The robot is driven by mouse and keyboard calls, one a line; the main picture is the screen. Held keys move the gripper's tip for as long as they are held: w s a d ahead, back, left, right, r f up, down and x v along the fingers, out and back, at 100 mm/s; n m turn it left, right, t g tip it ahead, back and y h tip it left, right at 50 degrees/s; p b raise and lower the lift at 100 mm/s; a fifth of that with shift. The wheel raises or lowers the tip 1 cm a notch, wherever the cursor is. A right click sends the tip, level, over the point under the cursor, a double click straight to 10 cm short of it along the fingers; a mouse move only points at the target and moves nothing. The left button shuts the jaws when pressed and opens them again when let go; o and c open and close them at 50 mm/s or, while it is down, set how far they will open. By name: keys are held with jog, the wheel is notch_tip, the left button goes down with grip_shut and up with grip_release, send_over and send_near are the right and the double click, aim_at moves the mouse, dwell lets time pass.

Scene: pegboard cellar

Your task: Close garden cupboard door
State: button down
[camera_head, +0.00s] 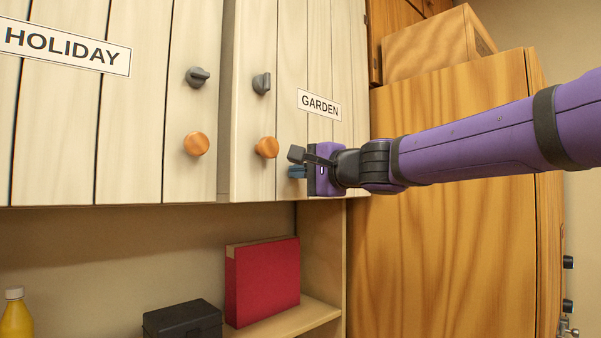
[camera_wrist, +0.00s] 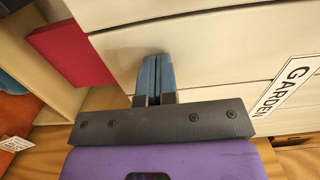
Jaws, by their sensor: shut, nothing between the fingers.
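The garden cupboard door (camera_head: 318,65) is pale planked wood with a "GARDEN" label (camera_head: 319,104), a grey latch knob (camera_head: 262,83) and an orange round knob (camera_head: 267,147). Its left edge seems to stand slightly proud of the neighbouring door, with a narrow strip between them; I cannot tell the exact gap. My gripper (camera_head: 297,172) is at the door's lower part, right of and below the orange knob. In the wrist view, its blue fingers (camera_wrist: 155,76) are together and empty, pointing at the door planks (camera_wrist: 200,55). I cannot tell whether they touch the door.
The "HOLIDAY" door (camera_head: 140,120) is to the left, with its own knobs. Below, an open shelf holds a red box (camera_head: 262,281) and a black box (camera_head: 183,320); a yellow bottle (camera_head: 16,317) stands further left. A tall wooden cabinet (camera_head: 440,240) stands right, under my arm.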

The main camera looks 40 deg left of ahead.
jog(key=a, duration=0.2)
jog(key=a+m+t, duration=0.1)
jog(key=shift+s+a+t, duration=0.1)
jog(key=shift+a+t, duration=0.2)
jog(key=shift+a, duration=0.05)
jog(key=shift+d+r+t, duration=0.1)
jog(key=shift+r+t, duration=0.2)
jog(key=shift+r, duration=0.1)
jog(key=shift+m, duration=0.3)
